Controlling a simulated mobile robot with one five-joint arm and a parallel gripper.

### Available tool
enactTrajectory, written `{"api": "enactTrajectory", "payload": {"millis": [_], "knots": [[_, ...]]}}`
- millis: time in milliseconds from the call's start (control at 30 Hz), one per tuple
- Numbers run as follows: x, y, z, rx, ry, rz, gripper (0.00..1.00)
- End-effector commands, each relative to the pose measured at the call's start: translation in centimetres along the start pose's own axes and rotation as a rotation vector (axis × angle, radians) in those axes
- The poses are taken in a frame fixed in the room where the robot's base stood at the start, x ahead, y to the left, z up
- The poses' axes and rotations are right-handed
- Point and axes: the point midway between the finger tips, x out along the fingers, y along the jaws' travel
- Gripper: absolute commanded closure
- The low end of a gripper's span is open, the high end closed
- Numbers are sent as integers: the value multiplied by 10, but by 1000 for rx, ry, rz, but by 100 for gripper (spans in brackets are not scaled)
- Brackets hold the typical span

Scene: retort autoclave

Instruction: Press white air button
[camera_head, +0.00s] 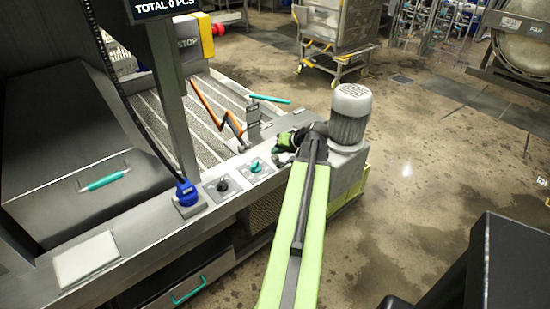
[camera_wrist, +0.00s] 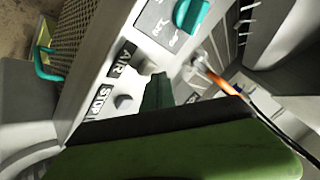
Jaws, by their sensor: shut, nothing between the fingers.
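In the wrist view a white button (camera_wrist: 144,67) sits on the grey panel beside the black "AIR" label (camera_wrist: 122,57). The tip of my gripper (camera_wrist: 157,84) points at the panel close to this button and overlaps its surroundings; I cannot tell whether they touch. My gripper is shut and empty. A dark button (camera_wrist: 123,102) sits beside the "STOP" label (camera_wrist: 101,99). In the head view my gripper (camera_head: 285,142) is at the far end of the machine's front ledge, beside the grey motor; the white button cannot be made out there.
A teal knob (camera_wrist: 192,14) is on a plate beside the white button; in the head view a black knob (camera_head: 222,185) sits further left on the ledge. A grey motor (camera_head: 351,113) stands right of my gripper. An orange bent rod (camera_head: 210,108) lies behind.

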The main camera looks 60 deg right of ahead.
Motion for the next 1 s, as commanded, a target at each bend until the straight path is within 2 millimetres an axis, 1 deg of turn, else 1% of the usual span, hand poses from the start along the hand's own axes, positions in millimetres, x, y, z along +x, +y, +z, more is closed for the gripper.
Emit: {"api": "enactTrajectory", "payload": {"millis": [1000], "knots": [[7, 5, 5, 0, 0, 0, 100]]}}
